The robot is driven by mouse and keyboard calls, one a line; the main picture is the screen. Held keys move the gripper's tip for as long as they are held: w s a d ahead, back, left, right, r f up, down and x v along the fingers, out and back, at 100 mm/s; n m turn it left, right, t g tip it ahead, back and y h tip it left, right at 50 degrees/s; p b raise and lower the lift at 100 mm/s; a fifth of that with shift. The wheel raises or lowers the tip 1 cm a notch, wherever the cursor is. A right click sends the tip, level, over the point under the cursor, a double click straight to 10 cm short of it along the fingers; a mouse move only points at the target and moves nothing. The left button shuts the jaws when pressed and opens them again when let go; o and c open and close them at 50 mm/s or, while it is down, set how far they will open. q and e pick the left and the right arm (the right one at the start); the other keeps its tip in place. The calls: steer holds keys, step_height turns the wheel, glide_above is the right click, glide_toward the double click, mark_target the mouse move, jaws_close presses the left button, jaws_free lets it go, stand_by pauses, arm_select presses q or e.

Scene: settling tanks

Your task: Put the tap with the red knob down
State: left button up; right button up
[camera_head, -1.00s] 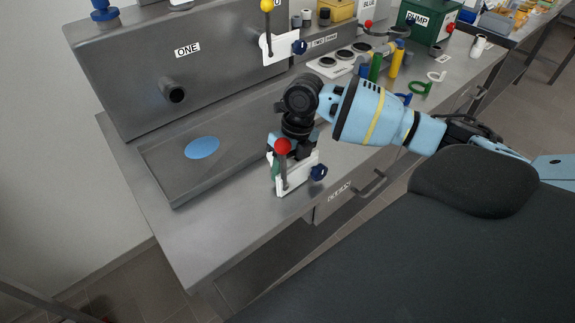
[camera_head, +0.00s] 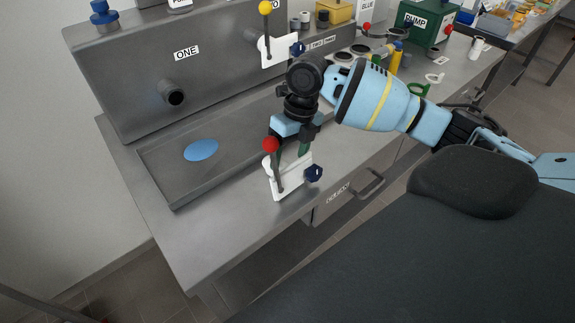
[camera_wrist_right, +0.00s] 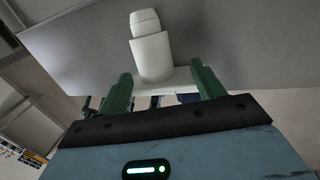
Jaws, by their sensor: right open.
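The tap with the red knob (camera_head: 270,145) has a white plate-like body and a dark blue side knob. In the head view it stands on the bench, near the front edge, tilted a little to the left. My right gripper (camera_head: 291,157) is just behind and above it, pointing down, with its green fingers apart. In the right wrist view the tap's white spout (camera_wrist_right: 152,50) shows beyond and between the open fingers of the right gripper (camera_wrist_right: 163,80). I cannot tell whether a finger touches it. My left gripper is not in view.
A grey tray (camera_head: 165,185) with a blue oval spot (camera_head: 201,150) lies left of the tap. A grey panel marked ONE (camera_head: 130,90) with a pipe stub stands behind. A yellow-knob tap (camera_head: 270,50) is mounted further back. The bench's front left corner is bare.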

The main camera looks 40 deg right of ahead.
steer(key=v, duration=0.8)
steer(key=shift+r, duration=0.15)
steer(key=shift+a, duration=0.15)
